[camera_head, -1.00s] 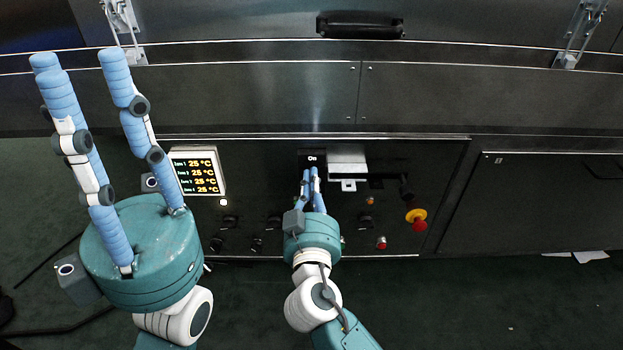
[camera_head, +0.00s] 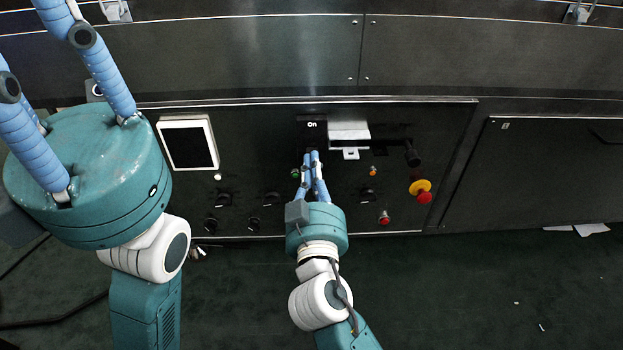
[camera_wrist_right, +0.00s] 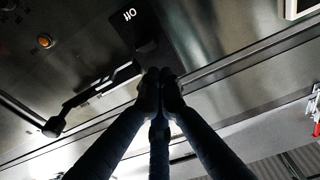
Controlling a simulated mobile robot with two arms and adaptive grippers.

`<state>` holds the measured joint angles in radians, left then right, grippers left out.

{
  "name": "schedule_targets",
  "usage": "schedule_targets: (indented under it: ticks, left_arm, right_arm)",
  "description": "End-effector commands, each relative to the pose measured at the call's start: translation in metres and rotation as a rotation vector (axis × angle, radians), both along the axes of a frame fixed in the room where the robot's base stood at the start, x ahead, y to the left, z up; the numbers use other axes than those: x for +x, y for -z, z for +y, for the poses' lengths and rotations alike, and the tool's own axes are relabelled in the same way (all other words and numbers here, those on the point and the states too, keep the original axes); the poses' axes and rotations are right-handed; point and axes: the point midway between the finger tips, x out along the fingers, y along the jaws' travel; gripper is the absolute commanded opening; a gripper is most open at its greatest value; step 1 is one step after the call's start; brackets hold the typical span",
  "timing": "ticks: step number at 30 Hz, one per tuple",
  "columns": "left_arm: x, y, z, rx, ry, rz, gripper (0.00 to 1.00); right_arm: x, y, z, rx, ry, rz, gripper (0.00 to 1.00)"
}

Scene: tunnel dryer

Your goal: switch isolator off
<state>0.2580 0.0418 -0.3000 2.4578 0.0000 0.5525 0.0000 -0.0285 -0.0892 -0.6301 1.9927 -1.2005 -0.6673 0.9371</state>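The isolator (camera_head: 316,126) is a black plate on the dark control panel, with "On" showing at its top in the head view. In the wrist view, upside-down lettering reading "Off" shows on its plate (camera_wrist_right: 131,15). My right gripper (camera_head: 311,154) is in front of the plate, its blue fingers together and pointing up, tips below "On". My left gripper (camera_head: 90,180) is at the far left, fingers spread, partly out of frame.
A white-framed display (camera_head: 187,143) is dark. A metal bracket (camera_head: 348,130) sits close right of the isolator. A black handle (camera_head: 412,154), a red-and-yellow emergency stop (camera_head: 421,190) and several knobs are also on the panel. The floor in front is open.

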Motion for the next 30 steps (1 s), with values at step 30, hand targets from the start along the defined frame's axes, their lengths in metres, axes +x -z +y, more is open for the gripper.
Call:
schedule_targets:
  ticks: [30]
  left_arm:
    - [0.000, 0.000, 0.000, 0.000, 0.000, 0.000, 0.26]
  right_arm:
    - [-0.101, 0.009, 0.004, -0.002, -0.003, 0.000, 0.00]
